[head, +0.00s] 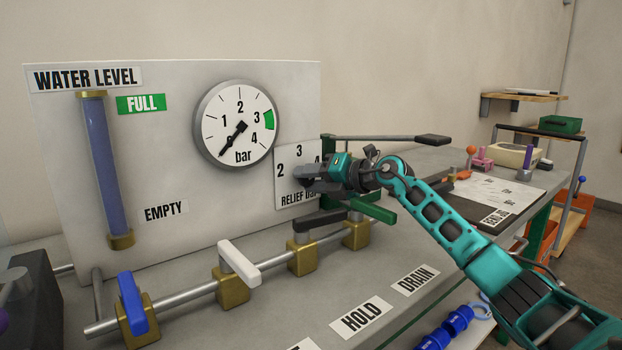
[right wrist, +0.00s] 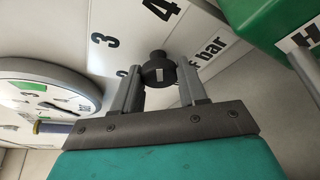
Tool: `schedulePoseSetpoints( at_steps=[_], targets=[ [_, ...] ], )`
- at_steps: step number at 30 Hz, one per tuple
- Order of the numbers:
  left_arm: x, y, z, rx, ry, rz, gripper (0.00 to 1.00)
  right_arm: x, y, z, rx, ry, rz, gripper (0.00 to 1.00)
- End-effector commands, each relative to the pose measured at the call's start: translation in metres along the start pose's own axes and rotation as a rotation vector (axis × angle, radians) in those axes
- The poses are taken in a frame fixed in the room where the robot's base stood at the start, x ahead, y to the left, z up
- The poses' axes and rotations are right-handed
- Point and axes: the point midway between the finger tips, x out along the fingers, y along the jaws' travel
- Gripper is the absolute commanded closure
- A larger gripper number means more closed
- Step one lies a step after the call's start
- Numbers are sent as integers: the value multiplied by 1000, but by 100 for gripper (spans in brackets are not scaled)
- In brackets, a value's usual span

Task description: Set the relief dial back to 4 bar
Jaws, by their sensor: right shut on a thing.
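The relief dial's white plate (head: 287,190) is on the grey panel, with 2, 3 and 4 printed around it. My right gripper (head: 312,178) is at the dial and covers its knob in the head view. In the right wrist view the black knob (right wrist: 158,72) sits between the two fingers, which are shut on it. A white mark shows on the knob, but I cannot tell which number it points at. The pressure gauge (head: 237,124) left of the dial has its needle at the lower left, below 1. My left gripper is not in view.
Below the dial runs a pipe with several valves, with blue (head: 132,302), white (head: 239,261), black and green handles. A green-based lever with a black grip (head: 432,140) extends behind my right arm. The water level tube (head: 106,170) is at the left.

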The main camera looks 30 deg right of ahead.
Motion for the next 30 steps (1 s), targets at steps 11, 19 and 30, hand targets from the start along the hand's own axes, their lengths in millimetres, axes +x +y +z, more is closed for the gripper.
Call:
schedulePoseSetpoints(
  at_steps=[11,19,30],
  targets=[
    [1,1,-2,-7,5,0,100,0,0,0,3,1,0,39],
    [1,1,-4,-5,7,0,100,0,0,0,1,0,0,33],
    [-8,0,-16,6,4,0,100,-13,44,31,-3,-4,6,33]
  ],
)
